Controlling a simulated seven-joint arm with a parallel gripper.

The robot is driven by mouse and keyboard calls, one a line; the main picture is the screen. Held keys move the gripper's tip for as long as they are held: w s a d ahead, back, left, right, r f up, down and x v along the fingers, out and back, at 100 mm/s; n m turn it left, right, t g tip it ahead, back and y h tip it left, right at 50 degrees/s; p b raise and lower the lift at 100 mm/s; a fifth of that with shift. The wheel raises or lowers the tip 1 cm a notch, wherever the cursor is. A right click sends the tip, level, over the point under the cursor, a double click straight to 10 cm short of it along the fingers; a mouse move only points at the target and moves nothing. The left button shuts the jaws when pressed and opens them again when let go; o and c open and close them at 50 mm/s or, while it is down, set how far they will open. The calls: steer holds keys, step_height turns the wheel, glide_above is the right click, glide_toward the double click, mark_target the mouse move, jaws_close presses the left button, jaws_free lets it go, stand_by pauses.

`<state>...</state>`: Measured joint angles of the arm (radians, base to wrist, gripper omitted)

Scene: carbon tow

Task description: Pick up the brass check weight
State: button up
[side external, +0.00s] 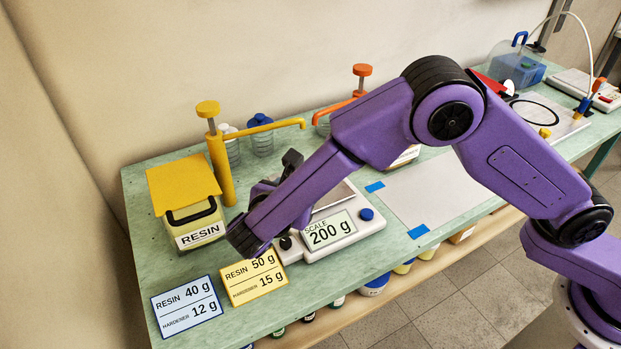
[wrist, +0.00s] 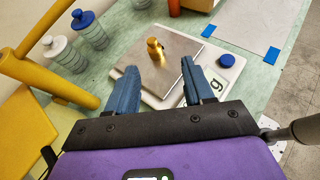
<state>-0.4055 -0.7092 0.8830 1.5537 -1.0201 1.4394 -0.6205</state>
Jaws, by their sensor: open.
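The brass check weight (wrist: 155,47) stands upright on the steel pan of the scale in the wrist view. In the side view my arm hides it. The scale (side external: 372,222) reads 200 g, and its pan (wrist: 176,62) shows in the wrist view. My gripper (wrist: 158,76) is open, its two blue fingers pointing towards the pan. The weight lies beyond the fingertips, roughly in line with the gap between them, and nothing is between the fingers. In the side view the gripper is mostly hidden behind my arm.
A yellow pump on a resin container (side external: 200,228) stands left of the scale. Bottles with blue and white caps (side external: 261,140) stand behind. Two ratio cards (side external: 187,307) lie at the front left. A taped grey sheet (side external: 430,190) lies flat to the right.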

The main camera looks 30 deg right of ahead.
steer(key=shift+n+t, duration=0.4)
steer(key=x, duration=0.8)
steer(key=a+x, duration=0.1)
steer(key=x, duration=0.3)
steer(key=shift+w+f, duration=0.3)
steer(key=shift+f+x, duration=0.2)
steer(key=shift+x, duration=2.4)
steer(key=shift+a, duration=0.1)
jaws_close()
